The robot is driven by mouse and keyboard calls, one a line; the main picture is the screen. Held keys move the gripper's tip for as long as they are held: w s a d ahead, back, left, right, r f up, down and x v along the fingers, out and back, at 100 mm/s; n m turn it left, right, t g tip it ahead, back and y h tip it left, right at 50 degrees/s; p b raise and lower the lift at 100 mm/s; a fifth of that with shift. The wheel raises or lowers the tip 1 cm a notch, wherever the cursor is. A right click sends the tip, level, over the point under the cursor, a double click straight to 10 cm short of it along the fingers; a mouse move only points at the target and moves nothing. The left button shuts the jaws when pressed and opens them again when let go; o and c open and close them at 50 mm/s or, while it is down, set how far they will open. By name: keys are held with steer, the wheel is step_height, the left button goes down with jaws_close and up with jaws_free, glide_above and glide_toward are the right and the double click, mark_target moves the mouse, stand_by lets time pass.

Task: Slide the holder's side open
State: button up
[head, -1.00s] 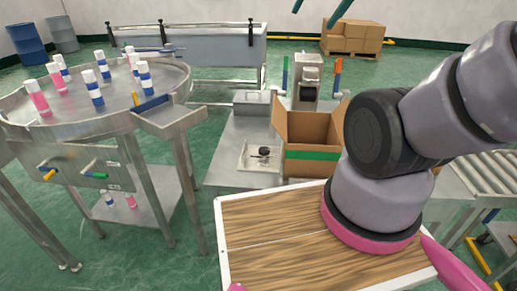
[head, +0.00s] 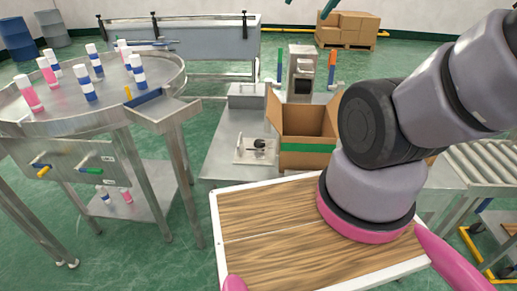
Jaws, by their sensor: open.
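My gripper (head: 308,9) shows only as two teal fingertips at the top edge of the head view. They stand apart with nothing visible between them, and the rest of the gripper is out of frame. I cannot tell for certain which part is the holder. A small pale plate with a black knob-like part (head: 258,145) sits on the low steel bench. A grey upright metal unit (head: 301,72) stands behind the open cardboard box. The fingertips appear above the unit in the picture, touching nothing that I can see.
An open cardboard box (head: 300,125) with a green band stands on the steel bench (head: 222,162). A roller conveyor (head: 485,165) is at the right. Green floor is clear between table and bench.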

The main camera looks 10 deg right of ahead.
steer(key=shift+w, duration=0.1)
steer(key=c, duration=0.6)
steer(key=g, duration=0.6)
glide_above(240, 137)
steer(key=s+d, duration=0.1)
steer(key=d, duration=0.1)
steer(key=s+d+x, duration=0.1)
steer(key=d+x, duration=0.1)
steer(key=x, duration=1)
steer(key=s+d+f+x, duration=0.1)
steer(key=d+x, duration=0.1)
steer(key=x, duration=0.9)
steer(key=s+d+x, duration=0.2)
steer(key=x, duration=1)
steer(key=shift+n+g, duration=0.3)
steer(key=f, duration=0.3)
steer(key=a+f, duration=0.1)
steer(key=f, duration=0.3)
steer(key=w+f, duration=0.1)
steer(key=f, duration=0.3)
steer(key=shift+a, duration=0.3)
jaws_close()
